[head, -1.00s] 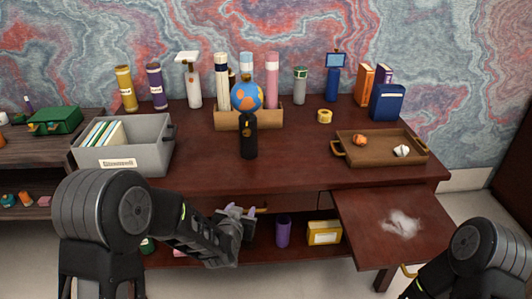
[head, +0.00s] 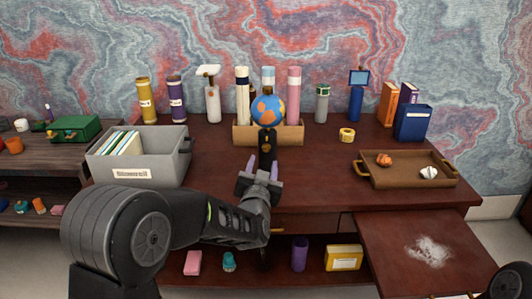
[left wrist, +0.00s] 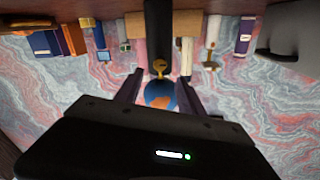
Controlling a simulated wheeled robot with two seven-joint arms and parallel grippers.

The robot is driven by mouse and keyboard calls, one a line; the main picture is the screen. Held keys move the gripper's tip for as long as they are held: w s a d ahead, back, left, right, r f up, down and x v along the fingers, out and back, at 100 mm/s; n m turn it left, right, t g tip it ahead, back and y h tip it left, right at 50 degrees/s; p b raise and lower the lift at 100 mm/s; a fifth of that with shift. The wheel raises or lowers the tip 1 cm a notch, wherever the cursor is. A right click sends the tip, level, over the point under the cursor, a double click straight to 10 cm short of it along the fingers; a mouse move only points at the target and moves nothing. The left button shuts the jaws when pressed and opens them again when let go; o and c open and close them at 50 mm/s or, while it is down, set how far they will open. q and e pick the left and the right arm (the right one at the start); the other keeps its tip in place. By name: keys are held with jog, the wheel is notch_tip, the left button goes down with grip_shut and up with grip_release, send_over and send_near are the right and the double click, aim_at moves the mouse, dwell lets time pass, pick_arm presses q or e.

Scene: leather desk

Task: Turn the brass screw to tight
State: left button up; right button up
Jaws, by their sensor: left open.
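The brass screw (head: 266,149) sits on the front of a black upright post (head: 268,137) on the desk. In the left wrist view, which is upside down, the brass screw (left wrist: 160,67) shows near the top middle on the black post (left wrist: 158,25). My left gripper (head: 263,168) is open and empty, pointing at the post from the front. In the left wrist view the fingers (left wrist: 160,78) frame the screw on both sides; they do not visibly touch it. The exact gap in depth is hard to tell. My right gripper is out of view.
A globe (head: 268,110) and a wooden holder (head: 291,133) with tubes stand behind the post. A grey file box (head: 139,173) is left, a brown tray (head: 409,184) right. A pulled-out board (head: 400,262) with white powder sticks out at front right. Desktop beside the post is clear.

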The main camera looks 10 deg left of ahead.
aim_at(266, 149)
pick_arm(q)
jog(key=w, duration=0.5)
jog(key=w+a, duration=0.1)
jog(key=w, duration=0.1)
jog(key=shift+w, duration=0.3)
grip_shut()
dwell(0.4)
